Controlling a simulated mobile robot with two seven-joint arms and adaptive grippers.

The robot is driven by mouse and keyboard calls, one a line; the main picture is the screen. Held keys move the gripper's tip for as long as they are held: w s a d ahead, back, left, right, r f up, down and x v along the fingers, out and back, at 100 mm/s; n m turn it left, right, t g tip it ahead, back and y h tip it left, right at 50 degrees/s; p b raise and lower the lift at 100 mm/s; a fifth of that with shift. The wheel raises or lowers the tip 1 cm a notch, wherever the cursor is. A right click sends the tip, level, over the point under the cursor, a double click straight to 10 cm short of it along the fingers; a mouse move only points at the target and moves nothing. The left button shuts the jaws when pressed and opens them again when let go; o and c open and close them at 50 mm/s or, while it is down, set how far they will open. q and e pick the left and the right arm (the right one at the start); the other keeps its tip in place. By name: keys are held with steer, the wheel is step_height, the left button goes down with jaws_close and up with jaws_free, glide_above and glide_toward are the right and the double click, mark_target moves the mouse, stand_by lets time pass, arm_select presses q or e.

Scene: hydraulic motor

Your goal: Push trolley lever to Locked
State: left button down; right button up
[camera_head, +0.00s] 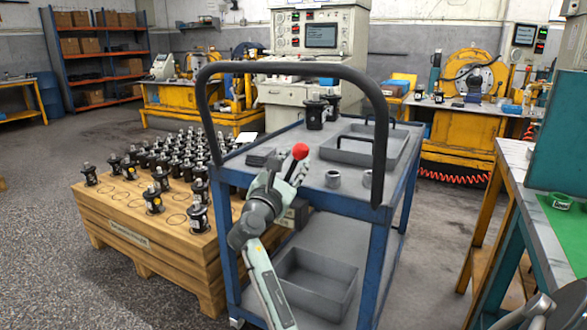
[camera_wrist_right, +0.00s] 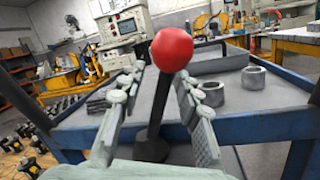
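The trolley (camera_head: 330,205) is blue with grey shelves and a dark push-handle hoop (camera_head: 290,68). Its lever has a red ball knob (camera_head: 300,151) at the near edge of the top shelf. In the right wrist view the knob (camera_wrist_right: 172,49) tops a black stalk (camera_wrist_right: 157,112) rising from a dark base. My right gripper (camera_head: 290,170) is at the lever. In the wrist view its fingers (camera_wrist_right: 157,84) are open, one on each side of the stalk, with gaps visible on both sides. No Locked marking is legible. My left gripper is not in view.
On the trolley top are a grey tray (camera_head: 355,152), metal rings (camera_head: 333,179) and black motors (camera_head: 316,114). A wooden pallet box (camera_head: 150,240) with many motors stands at left. A workbench with a green mat (camera_head: 565,235) stands at right.

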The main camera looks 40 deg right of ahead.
step_height(320, 180, up, 9)
steer(key=shift+f, duration=0.1)
stand_by(0.3)
